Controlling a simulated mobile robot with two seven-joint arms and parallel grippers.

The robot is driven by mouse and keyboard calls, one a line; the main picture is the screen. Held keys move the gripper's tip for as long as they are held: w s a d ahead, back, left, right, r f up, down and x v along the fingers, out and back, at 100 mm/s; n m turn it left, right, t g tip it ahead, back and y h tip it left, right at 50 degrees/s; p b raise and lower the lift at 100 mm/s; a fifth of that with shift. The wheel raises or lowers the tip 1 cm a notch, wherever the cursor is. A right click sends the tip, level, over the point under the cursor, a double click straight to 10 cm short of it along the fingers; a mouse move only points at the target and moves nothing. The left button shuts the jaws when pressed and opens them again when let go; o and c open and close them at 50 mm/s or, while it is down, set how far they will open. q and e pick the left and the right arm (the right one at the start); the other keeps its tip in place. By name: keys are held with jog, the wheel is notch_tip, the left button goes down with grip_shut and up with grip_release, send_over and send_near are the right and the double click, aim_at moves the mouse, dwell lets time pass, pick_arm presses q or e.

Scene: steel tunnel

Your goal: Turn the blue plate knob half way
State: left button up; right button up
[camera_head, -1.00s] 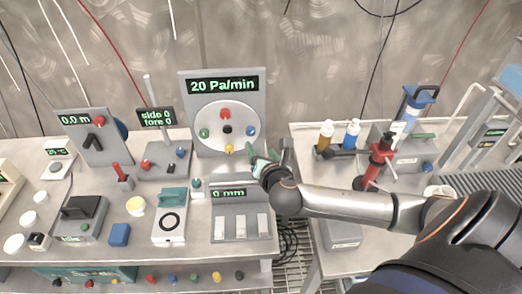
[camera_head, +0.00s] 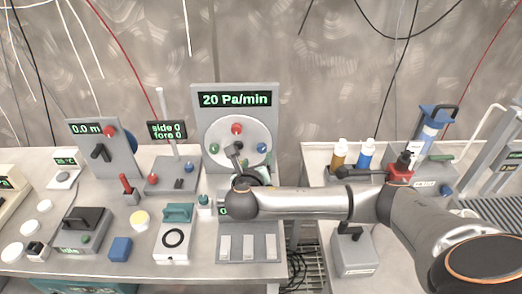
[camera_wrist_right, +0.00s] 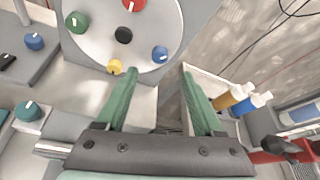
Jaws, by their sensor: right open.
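The blue plate knob (camera_head: 261,147) sits at the right side of a round white plate (camera_head: 217,139) on an upright grey panel. The plate also carries a red knob (camera_head: 236,129) at the top, a green knob (camera_head: 214,148) at the left and a yellow knob (camera_wrist_right: 115,66) at the bottom. My right gripper (camera_head: 238,158) is in front of the plate's lower part and hides the yellow knob in the head view. In the right wrist view its green fingers (camera_wrist_right: 159,76) are spread and empty, with the blue knob (camera_wrist_right: 159,54) beyond the gap, apart from both fingertips. My left gripper is not in view.
The panel's display (camera_head: 236,99) reads 20 Pa/min. A device with white keys (camera_head: 237,247) lies below my right forearm. To the right, yellow (camera_head: 339,153) and blue (camera_head: 365,154) bottles stand on a second table. A joystick box (camera_head: 172,178) stands left of the panel.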

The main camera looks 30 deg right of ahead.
aim_at(261, 149)
jog(key=x, duration=0.9)
jog(key=shift+w+d+f+b, duration=0.15)
jog(key=shift+w+d+b, duration=0.1)
jog(key=shift+b, duration=0.1)
jog(key=shift+c, duration=0.3)
grip_shut()
